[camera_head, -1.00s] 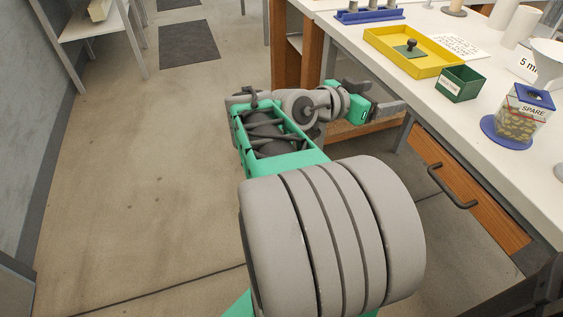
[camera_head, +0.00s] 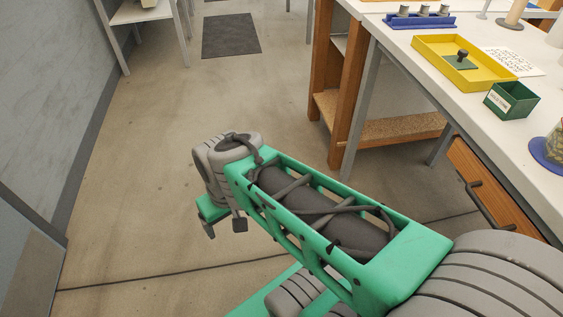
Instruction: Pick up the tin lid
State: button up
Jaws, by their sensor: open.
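The tin lid (camera_head: 459,60) looks like a small flat green square with a dark knob on top. It lies inside the yellow tray (camera_head: 424,60) on the white bench. An open green tin (camera_head: 511,101) with a white label stands just in front of the tray, to its right. My gripper (camera_head: 224,227) hangs low over the floor at the left of my arm, well away from the bench. Its two dark fingers are apart, with nothing seen between them.
The white bench (camera_head: 398,42) runs along the right, with a wooden drawer (camera_head: 477,180) and handle below. A blue rack (camera_head: 420,20) stands behind the tray. A printed sheet (camera_head: 515,61) lies beside the tray. A jar on a blue base (camera_head: 543,154) is cut off at the right edge. Open floor lies left.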

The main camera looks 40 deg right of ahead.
aim_at(460, 61)
jog(key=z, duration=2.8)
